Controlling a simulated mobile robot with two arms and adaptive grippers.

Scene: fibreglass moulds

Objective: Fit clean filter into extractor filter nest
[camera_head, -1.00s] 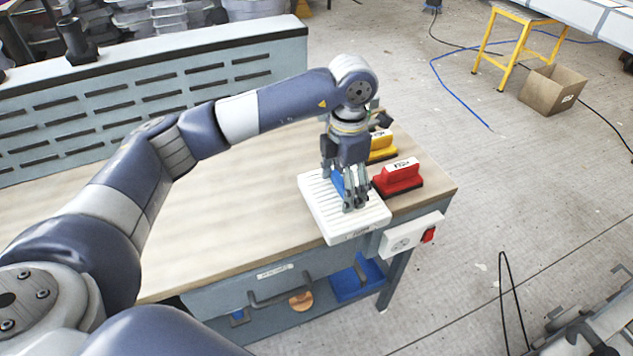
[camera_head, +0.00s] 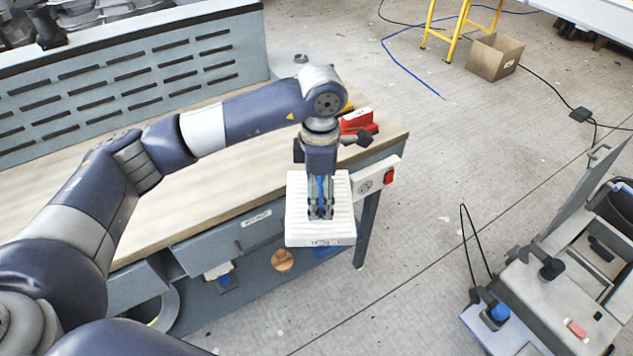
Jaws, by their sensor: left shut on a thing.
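A white ribbed filter (camera_head: 338,226) hangs flat under my left gripper (camera_head: 320,210). The left gripper points down and is shut on a blue grip part in the filter's middle; the fingers partly hide it. The filter is in front of the workbench's front edge in the picture, over the bench drawer and floor. A grey machine (camera_head: 560,285) with an upright panel stands at the lower right; it may be the extractor, but I cannot make out a filter nest. My right gripper is not in view.
The wooden workbench (camera_head: 60,205) has a red block tool (camera_head: 357,121) and a power socket box (camera_head: 375,178) near its right end. A cardboard box (camera_head: 494,57) and yellow stand (camera_head: 455,42) are at the back. Floor between bench and machine is mostly clear, with cables.

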